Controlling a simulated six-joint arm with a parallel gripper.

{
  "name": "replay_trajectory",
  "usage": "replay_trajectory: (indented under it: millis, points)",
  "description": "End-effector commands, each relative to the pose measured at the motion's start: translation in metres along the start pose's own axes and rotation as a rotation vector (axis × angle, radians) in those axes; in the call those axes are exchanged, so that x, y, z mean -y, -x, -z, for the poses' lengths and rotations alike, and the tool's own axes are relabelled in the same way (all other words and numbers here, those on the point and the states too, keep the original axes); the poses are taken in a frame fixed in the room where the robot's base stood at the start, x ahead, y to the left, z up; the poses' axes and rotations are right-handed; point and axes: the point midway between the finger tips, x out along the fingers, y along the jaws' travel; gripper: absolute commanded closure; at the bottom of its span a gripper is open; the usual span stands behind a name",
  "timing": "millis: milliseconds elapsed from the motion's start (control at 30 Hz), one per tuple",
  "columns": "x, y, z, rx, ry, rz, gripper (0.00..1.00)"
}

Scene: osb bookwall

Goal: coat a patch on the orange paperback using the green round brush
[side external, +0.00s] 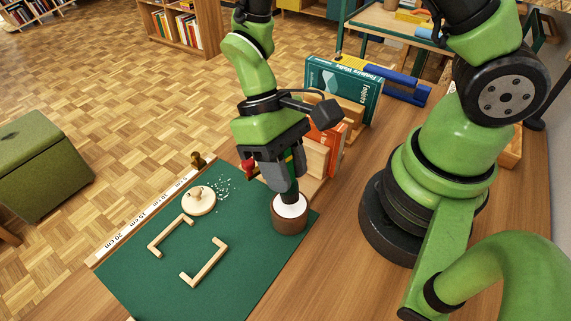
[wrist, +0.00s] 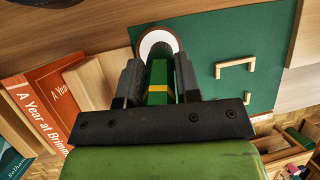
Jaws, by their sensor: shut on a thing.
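My gripper (side external: 281,178) is shut on the green round brush, whose green handle with a yellow band (wrist: 158,88) shows between the fingers in the wrist view. The brush points down, and its dark lower end is at the white contents of a brown round pot (side external: 290,221). The tip is hidden, so I cannot tell how deep it sits. The pot also shows in the wrist view (wrist: 173,36). The orange paperback (wrist: 38,104) is propped by wooden blocks at the left of the wrist view; in the side view it is partly hidden behind my gripper (side external: 336,135).
The pot stands on the corner of a green mat (side external: 140,262). Two wooden corner pieces (side external: 170,235) (side external: 204,262), a round wooden lid (side external: 198,202) and white crumbs (side external: 222,186) lie on the mat. A ruler (side external: 150,213) runs along its edge. A teal book (side external: 342,88) stands behind the paperback.

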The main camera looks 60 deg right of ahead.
Motion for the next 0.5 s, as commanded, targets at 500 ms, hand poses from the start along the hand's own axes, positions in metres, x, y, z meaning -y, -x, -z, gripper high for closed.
replay_trajectory:
  millis: [500]
  points:
    - [-0.0009, -0.0057, 0.0028, 0.001, -0.001, 0.001, 0.93]
